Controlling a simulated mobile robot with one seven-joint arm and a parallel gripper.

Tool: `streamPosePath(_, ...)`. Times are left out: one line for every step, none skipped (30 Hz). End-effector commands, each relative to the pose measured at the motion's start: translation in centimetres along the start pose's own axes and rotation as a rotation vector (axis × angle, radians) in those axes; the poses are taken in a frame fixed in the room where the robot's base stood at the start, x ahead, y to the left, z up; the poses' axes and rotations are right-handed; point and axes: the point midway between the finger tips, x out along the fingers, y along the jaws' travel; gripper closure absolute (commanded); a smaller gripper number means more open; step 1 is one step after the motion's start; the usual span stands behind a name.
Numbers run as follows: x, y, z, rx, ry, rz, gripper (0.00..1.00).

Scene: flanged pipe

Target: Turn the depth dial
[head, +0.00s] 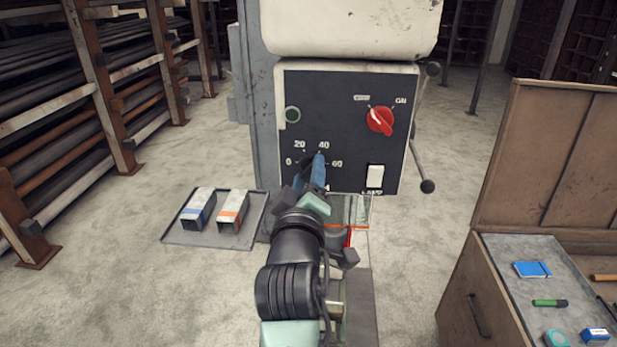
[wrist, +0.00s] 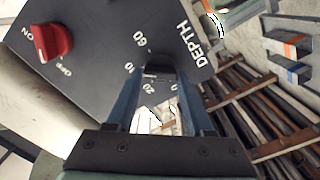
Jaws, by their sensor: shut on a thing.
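The depth dial (wrist: 160,69) is a dark knob on the machine's dark control panel (head: 340,100). Its scale reads 0, 20, 40 and 60 around it, and the DEPTH label (wrist: 190,44) shows in the wrist view. My gripper (head: 316,166) reaches up to the panel and hides most of the dial in the head view. In the wrist view its two blue fingers (wrist: 158,76) stand on either side of the dial, shut on it. I cannot tell where the dial's pointer stands.
A red ON switch (head: 380,120) is up and right of the dial, with a white lamp switch (head: 375,177) below it. A lever handle (head: 427,186) hangs at the panel's right. A tray (head: 178,238) with two blocks lies left; a tool chest (head: 462,275) stands right.

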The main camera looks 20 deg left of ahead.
Motion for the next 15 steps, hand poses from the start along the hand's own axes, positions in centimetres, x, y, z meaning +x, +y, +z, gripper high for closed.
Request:
streamPosePath(0.0,0.03,0.09,-0.028,-0.001,0.001,1.0)
streamPosePath(0.0,0.02,0.07,-0.044,-0.001,0.001,1.0)
streamPosePath(0.0,-0.01,0.05,-0.063,-0.001,0.001,1.0)
streamPosePath(0.0,-0.03,0.03,-0.077,0.0,0.0,1.0)
streamPosePath(0.0,-0.04,0.02,-0.088,0.0,0.0,1.0)
streamPosePath(-0.01,-0.03,0.02,-0.104,0.0,0.0,1.0)
streamPosePath(-0.01,-0.02,0.03,-0.113,0.0,0.0,1.0)
streamPosePath(-0.01,-0.02,0.04,-0.121,-0.001,0.001,1.0)
streamPosePath(-0.01,-0.01,0.04,-0.131,-0.001,0.001,1.0)
streamPosePath(-0.01,-0.01,0.05,-0.138,-0.001,0.001,1.0)
streamPosePath(-0.01,-0.01,0.05,-0.143,-0.001,0.001,1.0)
streamPosePath(-0.01,-0.02,0.04,-0.149,-0.001,0.001,1.0)
streamPosePath(-0.01,-0.02,0.04,-0.152,-0.001,0.001,1.0)
streamPosePath(-0.01,-0.02,0.03,-0.155,0.0,0.0,1.0)
streamPosePath(-0.01,-0.03,0.03,-0.158,0.0,0.0,1.0)
